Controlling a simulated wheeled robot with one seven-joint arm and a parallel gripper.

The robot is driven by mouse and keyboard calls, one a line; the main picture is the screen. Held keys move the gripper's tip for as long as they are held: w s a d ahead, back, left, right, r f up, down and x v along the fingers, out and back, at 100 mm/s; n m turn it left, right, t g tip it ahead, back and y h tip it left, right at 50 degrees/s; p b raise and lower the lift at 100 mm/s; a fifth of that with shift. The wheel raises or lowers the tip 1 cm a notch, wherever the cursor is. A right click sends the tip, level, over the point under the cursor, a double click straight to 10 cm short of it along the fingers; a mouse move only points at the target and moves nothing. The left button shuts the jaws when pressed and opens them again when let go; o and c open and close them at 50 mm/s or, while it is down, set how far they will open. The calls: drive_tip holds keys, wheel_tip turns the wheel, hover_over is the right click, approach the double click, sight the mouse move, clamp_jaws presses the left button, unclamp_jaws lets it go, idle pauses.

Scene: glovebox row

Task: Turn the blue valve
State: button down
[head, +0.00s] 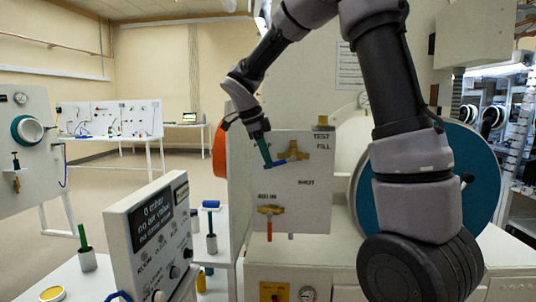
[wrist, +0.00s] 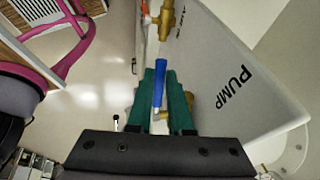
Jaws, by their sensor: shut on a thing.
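The blue valve has a brass body (head: 293,151) on the upper part of a light grey panel (head: 310,200). My gripper (head: 266,157) is shut on the handle in front of the panel. The panel lettering PUMP (wrist: 232,88) shows beside the fingers in the wrist view.
A second brass valve (head: 270,210) with an orange-red handle (head: 269,230) sits lower on the same panel. A large teal disc (head: 480,180) stands at right, behind my arm. A tilted sign box (head: 150,240) stands at front left. A tool in a cup (head: 88,260) stands nearby.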

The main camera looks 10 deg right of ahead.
wheel_tip(320, 180, down, 2)
drive_tip(key=h, duration=0.2)
drive_tip(key=shift+f+g+h, duration=0.1)
drive_tip(key=shift+g+h, duration=0.3)
drive_tip(key=f+h, duration=0.1)
drive_tip(key=h, duration=0.1)
drive_tip(key=shift+s+d+f+n+g+h, duration=0.1)
drive_tip(key=shift+d+f+n+g+h, duration=0.2)
drive_tip(key=shift+d+f+g, duration=0.1)
drive_tip(key=shift+s+d+f+n+g+h, duration=0.2)
drive_tip(key=shift+s+d+f+n+h, duration=0.35)
drive_tip(key=shift+d+h, duration=1.45)
drive_tip(key=shift+s+d+f+n+g+h, duration=0.2)
drive_tip(key=shift+s+d+f+n+h, duration=0.45)
drive_tip(key=shift+h, duration=2.4)
drive_tip(key=shift+s+d+f+n+g+h, duration=0.2)
drive_tip(key=shift+d+f+n+h, duration=0.35)
drive_tip(key=shift+d+h, duration=1.55)
drive_tip(key=shift+a+f+h, duration=0.1)
drive_tip(key=shift+a+h, duration=0.35)
drive_tip(key=shift+h, duration=0.1)
drive_tip(key=c, duration=0.8)
unclamp_jaws()
drive_tip(key=shift+c, duration=0.2)
